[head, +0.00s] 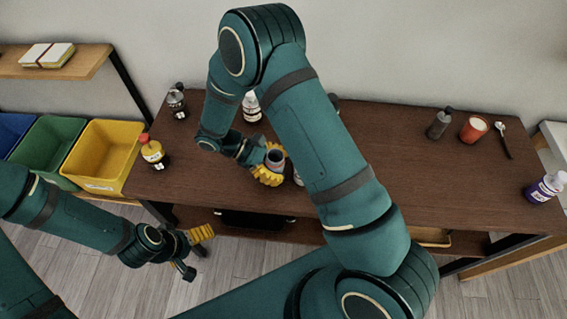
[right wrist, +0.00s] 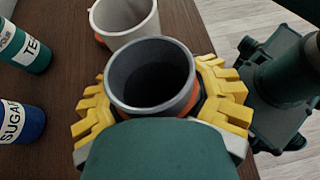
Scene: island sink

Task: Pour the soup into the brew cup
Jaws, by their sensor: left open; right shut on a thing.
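My right gripper (head: 268,168) is shut on a grey round vessel (head: 275,157) above the dark table. In the right wrist view the yellow fingers (right wrist: 165,100) clasp the vessel (right wrist: 150,75) on both sides. It has an open top, a dark inside and an orange band; I cannot make out its contents. A pale cup (right wrist: 125,20) with an orange band is just beyond it. In the head view, my right arm mostly hides something pale (head: 298,178) beside the held vessel. A red cup (head: 474,128) stands at the table's right. My left gripper (head: 200,250) is open and empty, off the table's front.
Bottles stand on the table: dark (head: 177,101), red-capped (head: 153,152), white-labelled (head: 251,107), grey (head: 439,123) and purple (head: 545,187). Tea (right wrist: 22,45) and sugar (right wrist: 20,122) containers are close by. A spoon (head: 503,140) lies at right. Bins (head: 103,150) stand left. The right-centre table is clear.

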